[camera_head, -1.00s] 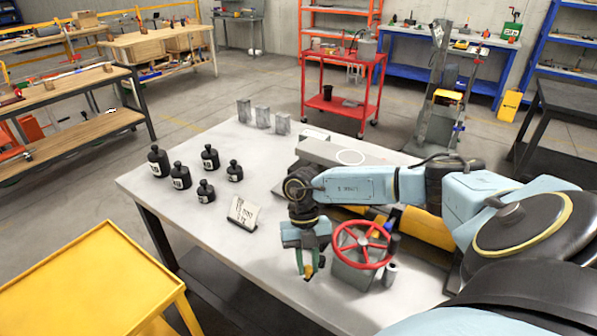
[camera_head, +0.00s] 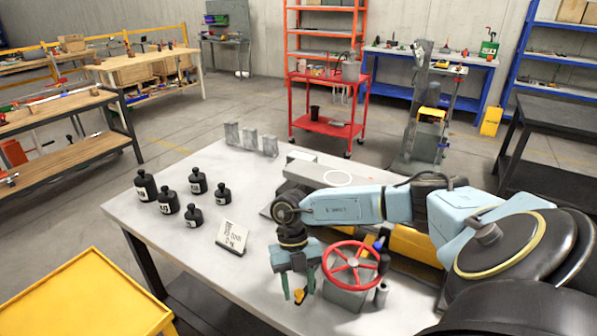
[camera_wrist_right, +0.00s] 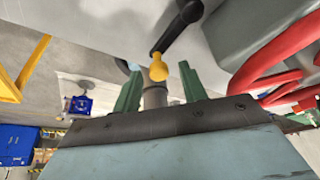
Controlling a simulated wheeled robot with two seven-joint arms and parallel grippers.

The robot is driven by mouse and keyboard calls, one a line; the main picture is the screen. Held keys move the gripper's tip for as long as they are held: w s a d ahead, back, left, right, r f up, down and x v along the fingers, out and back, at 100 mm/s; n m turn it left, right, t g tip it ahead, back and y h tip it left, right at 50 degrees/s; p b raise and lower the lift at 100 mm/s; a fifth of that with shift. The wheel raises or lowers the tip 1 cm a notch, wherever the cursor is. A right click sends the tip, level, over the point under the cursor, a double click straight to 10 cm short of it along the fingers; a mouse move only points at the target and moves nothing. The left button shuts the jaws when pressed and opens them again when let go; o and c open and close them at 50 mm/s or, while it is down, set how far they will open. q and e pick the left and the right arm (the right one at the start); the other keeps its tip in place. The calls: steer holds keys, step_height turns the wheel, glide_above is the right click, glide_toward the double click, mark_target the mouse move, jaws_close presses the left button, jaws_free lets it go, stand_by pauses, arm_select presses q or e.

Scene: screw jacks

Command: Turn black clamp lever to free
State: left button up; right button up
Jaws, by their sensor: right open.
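My right gripper (camera_head: 299,292) is open, its two green fingers pointing down beside the red handwheel (camera_head: 352,265). In the right wrist view the green fingers (camera_wrist_right: 160,80) stand apart, with a yellow piece (camera_wrist_right: 158,66) at the gap near their tips. A black lever with a rounded end (camera_wrist_right: 188,12) runs from this yellow piece up and right. The yellow piece also shows low between the fingers in the head view (camera_head: 299,296). The black lever is not clear there. I cannot tell whether the fingers touch anything. My left gripper is out of view.
The handwheel's grey block stands on the pale table (camera_head: 180,225) close right of the gripper. A small sign (camera_head: 232,237) and several black weights (camera_head: 168,202) lie to the left. Grey blocks (camera_head: 250,139) stand at the far edge. A yellow table (camera_head: 85,300) is at lower left.

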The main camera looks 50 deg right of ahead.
steer(key=v, duration=1.3)
steer(key=shift+r, duration=0.2)
